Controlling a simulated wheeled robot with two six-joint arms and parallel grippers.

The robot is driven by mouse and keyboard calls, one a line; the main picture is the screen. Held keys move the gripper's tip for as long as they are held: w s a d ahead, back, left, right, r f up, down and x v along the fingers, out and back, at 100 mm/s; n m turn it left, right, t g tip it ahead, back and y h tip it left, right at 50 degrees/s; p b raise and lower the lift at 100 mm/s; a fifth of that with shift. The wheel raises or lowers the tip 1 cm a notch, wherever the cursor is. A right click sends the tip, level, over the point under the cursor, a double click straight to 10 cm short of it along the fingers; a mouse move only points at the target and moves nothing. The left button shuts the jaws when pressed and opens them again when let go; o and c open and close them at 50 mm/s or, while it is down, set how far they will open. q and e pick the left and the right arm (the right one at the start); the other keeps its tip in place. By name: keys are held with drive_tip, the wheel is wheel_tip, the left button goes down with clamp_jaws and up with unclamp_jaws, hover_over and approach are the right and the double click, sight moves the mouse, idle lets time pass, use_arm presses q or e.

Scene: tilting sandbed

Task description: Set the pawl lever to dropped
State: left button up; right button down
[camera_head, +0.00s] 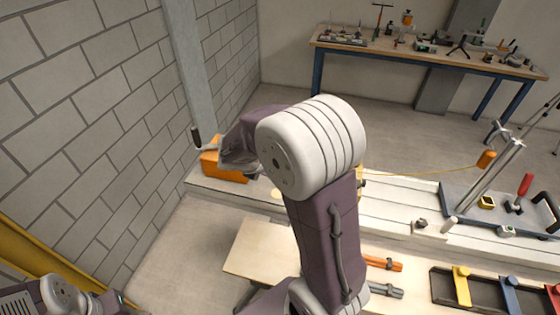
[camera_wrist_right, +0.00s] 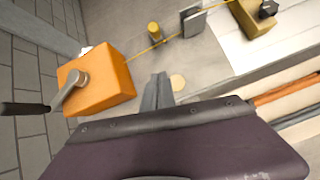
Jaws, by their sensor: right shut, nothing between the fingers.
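An orange winch box (camera_head: 222,162) with a crank stands at the left end of the long white bench. It also shows in the right wrist view (camera_wrist_right: 108,78), with a metal crank arm (camera_wrist_right: 72,90) and a black grip (camera_wrist_right: 22,109). I cannot pick out the pawl lever for certain; a small pale piece (camera_wrist_right: 86,50) shows at the box's far edge. My right gripper (camera_wrist_right: 157,92) is shut and empty, to the right of the box and apart from it in the picture. My right arm hides part of the bench in the head view. My left gripper is out of view.
A yellow cord (camera_wrist_right: 140,52) runs from the box past a yellow post (camera_wrist_right: 154,31) and a grey plate (camera_wrist_right: 193,20). A tilting tray (camera_head: 470,205) is at right. A wooden table (camera_head: 250,250) stands in front. A block wall (camera_head: 90,110) bounds the left.

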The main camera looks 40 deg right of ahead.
drive_tip(key=b+x, duration=0.3)
drive_tip(key=x, duration=0.7)
drive_tip(key=shift+s+f, duration=0.15)
drive_tip(key=shift+s, duration=0.05)
drive_tip(key=d+p, duration=0.1)
drive_tip(key=w+d+r, duration=0.1)
drive_tip(key=d+r+p, duration=0.1)
drive_tip(key=shift+w+d+r+p, duration=0.1)
drive_tip(key=shift+w+p, duration=0.2)
